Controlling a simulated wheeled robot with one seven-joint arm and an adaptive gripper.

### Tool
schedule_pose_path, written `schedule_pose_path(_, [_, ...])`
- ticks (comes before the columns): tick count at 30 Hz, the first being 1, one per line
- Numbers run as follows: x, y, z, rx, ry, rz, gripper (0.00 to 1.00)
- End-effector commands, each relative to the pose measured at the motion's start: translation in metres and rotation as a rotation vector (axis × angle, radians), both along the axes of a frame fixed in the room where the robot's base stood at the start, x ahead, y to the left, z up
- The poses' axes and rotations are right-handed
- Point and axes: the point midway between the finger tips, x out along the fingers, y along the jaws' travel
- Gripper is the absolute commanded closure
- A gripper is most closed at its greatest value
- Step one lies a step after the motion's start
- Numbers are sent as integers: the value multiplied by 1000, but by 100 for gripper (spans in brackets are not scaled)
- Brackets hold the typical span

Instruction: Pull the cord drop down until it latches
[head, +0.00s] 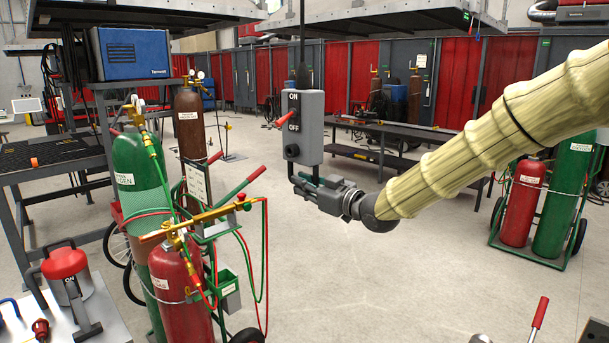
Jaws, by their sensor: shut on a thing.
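The cord drop is a grey box (302,128) marked ON and OFF, with a red lever on its left side. It hangs upright from a dark cord (302,35) that runs up out of the top of the picture. A dark loop or bar (291,172) shows under the box. My gripper (308,181) comes in from the right on my pale sleeved arm. It is shut on the dark part just below the box. The fingertips are small here and partly hide the spot they hold.
Green and red gas cylinders (180,290) on a cart, with a welding torch and hoses, stand close at the left. A dark bench (400,135) stands behind the box. Another cylinder cart (545,200) is at the right. The floor (370,280) below my gripper is clear.

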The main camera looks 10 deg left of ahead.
Motion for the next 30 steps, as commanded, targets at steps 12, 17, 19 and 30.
schedule_pose_path(12, [0, 1, -42, -3, 3, 1, 100])
schedule_pose_path(17, [0, 1, -42, -3, 3, 1, 100])
schedule_pose_path(19, [0, 1, -42, -3, 3, 1, 100])
schedule_pose_path(30, [0, 1, -41, -1, 2, 2, 70])
